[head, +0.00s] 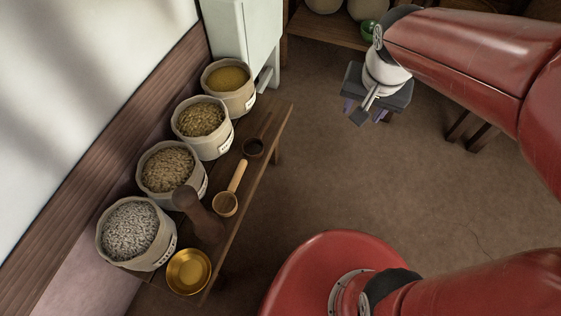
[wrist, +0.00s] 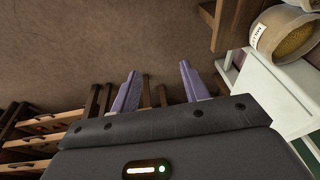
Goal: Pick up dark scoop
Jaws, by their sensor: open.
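The dark scoop (head: 253,147) lies on the wooden bench (head: 222,246) toward its far end, with its bowl near the front edge and its handle pointing away. A lighter wooden scoop (head: 225,204) lies nearer on the same bench. My gripper (head: 364,112) is open and empty, in the air over the floor, well to the right of the bench and apart from the dark scoop. Its two purple fingers also show spread in the wrist view (wrist: 158,84), with only floor and furniture beyond. I cannot make out the dark scoop in the wrist view.
Several grain sacks (head: 168,168) line the bench's wall side. A brown upright object (head: 200,217) and a brass bowl (head: 188,271) stand at the near end. A pale cabinet (head: 245,32) stands behind the bench. A shelf (head: 325,28) holds a green ball (head: 368,29). The middle floor is clear.

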